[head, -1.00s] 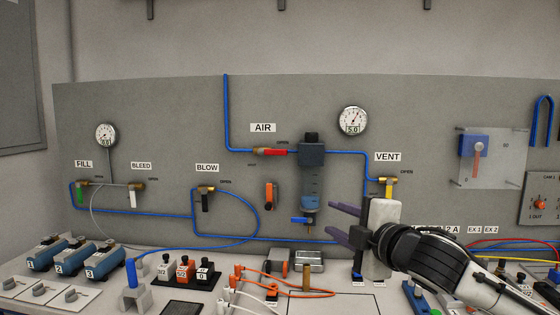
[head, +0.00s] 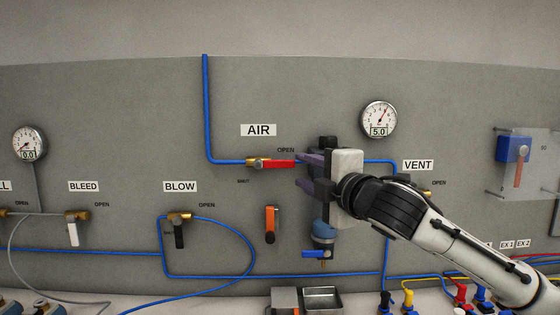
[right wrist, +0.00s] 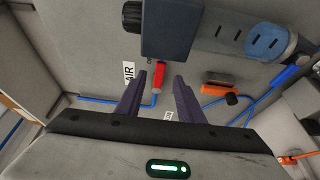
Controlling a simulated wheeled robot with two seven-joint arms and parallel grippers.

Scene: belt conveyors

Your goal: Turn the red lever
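The red lever (head: 281,163) sits on the brass AIR valve (head: 256,163) on the grey panel. It lies level, in line with the blue pipe, its free end to the right below the OPEN label. The right wrist view shows the same gap between the fingertips (right wrist: 161,76). Whether a finger touches the lever I cannot tell. My left gripper is not in view.
A dark filter unit (right wrist: 166,30) is close to the right fingers and partly hidden behind my gripper in the head view. An orange switch (head: 270,224) is below the lever. A gauge (head: 379,119) reading 5.0 is at upper right.

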